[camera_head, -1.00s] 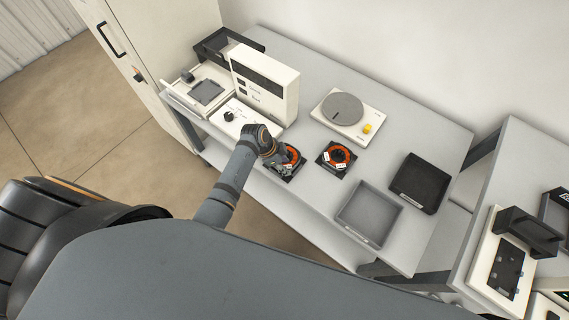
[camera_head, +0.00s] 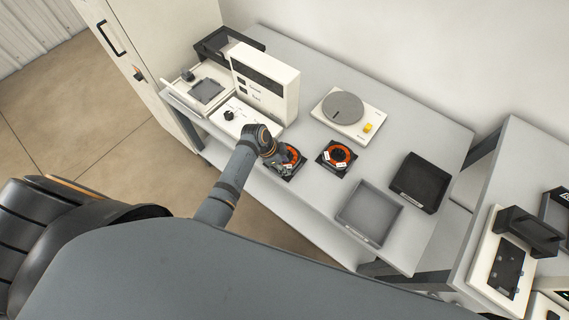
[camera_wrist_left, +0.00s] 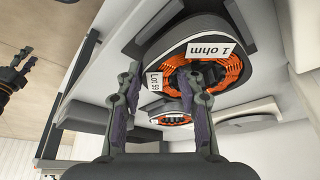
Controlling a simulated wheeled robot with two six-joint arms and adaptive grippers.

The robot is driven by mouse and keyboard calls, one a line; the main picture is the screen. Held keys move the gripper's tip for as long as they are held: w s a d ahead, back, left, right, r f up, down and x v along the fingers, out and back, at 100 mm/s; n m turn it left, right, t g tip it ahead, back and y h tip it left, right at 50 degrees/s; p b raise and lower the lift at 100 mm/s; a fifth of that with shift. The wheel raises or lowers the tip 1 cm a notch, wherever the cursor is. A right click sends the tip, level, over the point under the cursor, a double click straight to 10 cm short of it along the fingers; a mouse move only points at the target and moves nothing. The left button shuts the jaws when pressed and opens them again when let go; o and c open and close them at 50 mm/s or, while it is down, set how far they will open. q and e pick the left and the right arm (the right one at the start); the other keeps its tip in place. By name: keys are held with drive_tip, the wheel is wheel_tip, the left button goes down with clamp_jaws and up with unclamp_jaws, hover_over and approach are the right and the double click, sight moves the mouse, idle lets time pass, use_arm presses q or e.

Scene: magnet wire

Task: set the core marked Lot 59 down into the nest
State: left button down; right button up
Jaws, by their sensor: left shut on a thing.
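The core marked Lot 59 (camera_wrist_left: 180,55) has orange windings in a dark ring and white labels reading "Lot 59" and "1 ohm". My left gripper (camera_wrist_left: 165,108) is shut on this core's ring. In the head view the held core (camera_head: 293,158) is at the front edge of the bench, partly hidden by my left gripper (camera_head: 277,160). I cannot tell whether it touches the dark square under it. A grey square recess in a white fixture (camera_head: 207,91) lies to the left; I cannot tell if it is the nest. Part of what looks like my right gripper (camera_wrist_left: 22,68) shows at the left wrist view's edge.
A second orange-wound core (camera_head: 337,155) sits on a dark square just right. A white meter box (camera_head: 265,85) stands behind my left gripper. A white unit with a grey disc (camera_head: 343,108), a grey tray (camera_head: 369,215) and a black tray (camera_head: 420,183) stand farther right.

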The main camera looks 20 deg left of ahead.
use_arm(q)
drive_tip(key=shift+w+f+b, duration=0.1)
drive_tip(key=shift+f+b, duration=0.3)
drive_tip(key=shift+f, duration=0.25)
drive_tip(key=c, duration=0.9)
unclamp_jaws()
drive_tip(key=shift+o, duration=0.7)
drive_tip(key=shift+s+f, duration=0.1)
drive_tip(key=shift+s, duration=0.1)
drive_tip(key=shift+a+r+p, duration=0.15)
drive_tip(key=shift+r+p, duration=0.55)
drive_tip(key=p+v, duration=0.4)
drive_tip(key=shift+f, duration=0.1)
drive_tip(key=v, duration=1.2)
